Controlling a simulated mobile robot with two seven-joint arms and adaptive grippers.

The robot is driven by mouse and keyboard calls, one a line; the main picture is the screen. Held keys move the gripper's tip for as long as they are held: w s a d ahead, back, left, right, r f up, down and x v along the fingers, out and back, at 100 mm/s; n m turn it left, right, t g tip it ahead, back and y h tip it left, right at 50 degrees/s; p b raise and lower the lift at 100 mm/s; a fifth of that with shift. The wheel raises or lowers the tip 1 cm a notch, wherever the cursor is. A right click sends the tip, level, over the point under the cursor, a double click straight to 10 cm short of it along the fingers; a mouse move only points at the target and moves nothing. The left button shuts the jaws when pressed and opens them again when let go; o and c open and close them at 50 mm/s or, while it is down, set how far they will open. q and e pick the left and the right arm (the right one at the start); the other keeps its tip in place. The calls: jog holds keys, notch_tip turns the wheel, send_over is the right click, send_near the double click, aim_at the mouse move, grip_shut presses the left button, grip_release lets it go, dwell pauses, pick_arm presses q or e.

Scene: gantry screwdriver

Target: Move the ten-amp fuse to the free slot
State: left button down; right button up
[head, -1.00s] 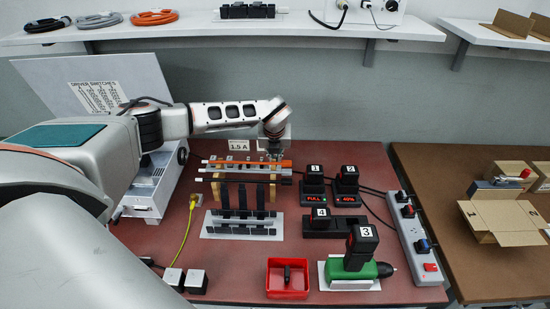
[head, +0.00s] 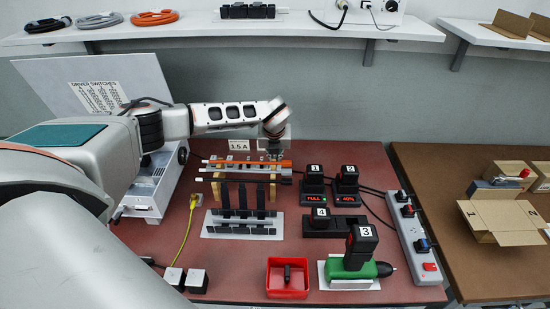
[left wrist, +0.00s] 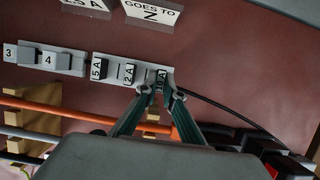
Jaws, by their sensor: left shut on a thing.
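The ten-amp fuse (left wrist: 161,78), a small dark block labelled 10 A, is at the right end of a pale fuse strip (left wrist: 78,65) in the left wrist view. My left gripper (left wrist: 160,92) has its two fingers on either side of it and is shut on it. The fuse still appears to be at the strip. To its left are the 2 A fuse (left wrist: 129,73) and the 5 A fuse (left wrist: 98,68). Further left are grey positions labelled 4 (left wrist: 54,60) and 3 (left wrist: 15,54). In the head view my left gripper (head: 274,153) is behind the rack, its fingertips mostly hidden. My right gripper is not in view.
A rack with orange and grey rods (head: 246,170) stands just in front of my left gripper. A GOES TO N sign (left wrist: 152,13) lies beyond the strip. Black chargers (head: 346,180), a power strip (head: 411,232), a red bin (head: 287,291) and a green driver (head: 367,270) occupy the right and front.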

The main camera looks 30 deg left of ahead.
pick_arm(q)
jog(key=shift+f, duration=0.5)
dwell(0.6)
jog(key=c, duration=2.1)
grip_release()
jog(key=shift+p+v, duration=1.1)
jog(key=shift+v, duration=0.2)
jog(key=p+v, duration=0.3)
